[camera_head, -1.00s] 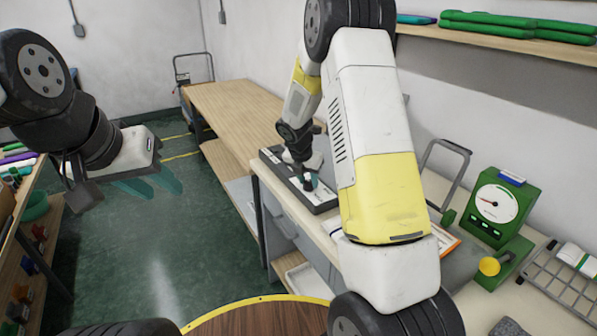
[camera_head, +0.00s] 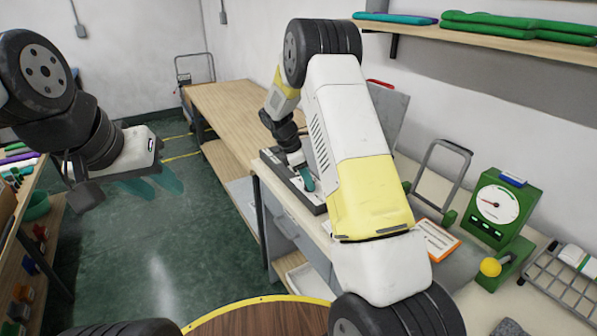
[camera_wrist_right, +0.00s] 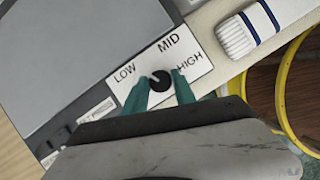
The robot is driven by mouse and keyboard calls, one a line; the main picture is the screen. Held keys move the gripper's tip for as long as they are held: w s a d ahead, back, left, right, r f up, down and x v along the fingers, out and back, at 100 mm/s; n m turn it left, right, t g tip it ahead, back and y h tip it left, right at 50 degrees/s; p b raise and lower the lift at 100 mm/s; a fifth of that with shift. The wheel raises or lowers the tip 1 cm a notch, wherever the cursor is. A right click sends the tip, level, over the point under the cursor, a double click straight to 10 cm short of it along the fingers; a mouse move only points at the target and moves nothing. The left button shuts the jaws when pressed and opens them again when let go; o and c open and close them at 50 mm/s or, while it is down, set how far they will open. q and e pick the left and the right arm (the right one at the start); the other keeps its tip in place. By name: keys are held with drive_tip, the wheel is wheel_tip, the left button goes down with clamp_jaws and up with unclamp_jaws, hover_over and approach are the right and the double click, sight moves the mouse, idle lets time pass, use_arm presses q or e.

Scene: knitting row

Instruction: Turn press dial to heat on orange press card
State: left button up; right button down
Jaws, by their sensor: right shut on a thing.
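The press dial (camera_wrist_right: 163,84) is a small black knob on a white label (camera_wrist_right: 170,55) reading LOW, MID and HIGH. Its pale mark points up and left, toward the LOW side. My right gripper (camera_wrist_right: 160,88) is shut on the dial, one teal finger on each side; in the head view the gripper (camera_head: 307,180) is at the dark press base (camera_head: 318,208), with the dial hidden. The orange press card (camera_head: 437,240) lies on the bench right of my right arm, its print too small to read. My left gripper (camera_head: 150,186) is open and empty over the floor.
A grey upright panel (camera_head: 388,112) is behind my right arm. A white striped bundle (camera_wrist_right: 245,32) lies near the dial.

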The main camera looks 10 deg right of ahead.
drive_tip(key=m+g, duration=0.1)
drive_tip(key=m, duration=0.2)
drive_tip(key=m+g+y, duration=0.1)
drive_tip(key=m, duration=0.2)
drive_tip(key=shift+w, duration=0.2)
drive_tip(key=m, duration=0.3)
drive_tip(key=m+g+y, duration=0.1)
drive_tip(key=m, duration=0.1)
drive_tip(key=shift+d+m+g, duration=0.1)
drive_tip(key=shift+m+g, duration=0.2)
drive_tip(key=shift+m, duration=0.1)
drive_tip(key=m+y, duration=0.1)
drive_tip(key=m, duration=0.1)
drive_tip(key=m+y, duration=0.1)
drive_tip(key=m, duration=0.2)
drive_tip(key=shift+w+d+g+y, duration=0.1)
drive_tip(key=shift+d+g+y, duration=0.05)
drive_tip(key=shift+g+y, duration=0.15)
drive_tip(key=m+y, duration=0.1)
drive_tip(key=m, duration=0.4)
drive_tip(key=shift+d+y, duration=0.15)
drive_tip(key=shift+y, duration=0.25)
drive_tip(key=shift+m, duration=0.5)
drive_tip(key=c, duration=1)
unclamp_jaws()
drive_tip(key=shift+c, duration=0.2)
drive_tip(key=shift+r, duration=0.1)
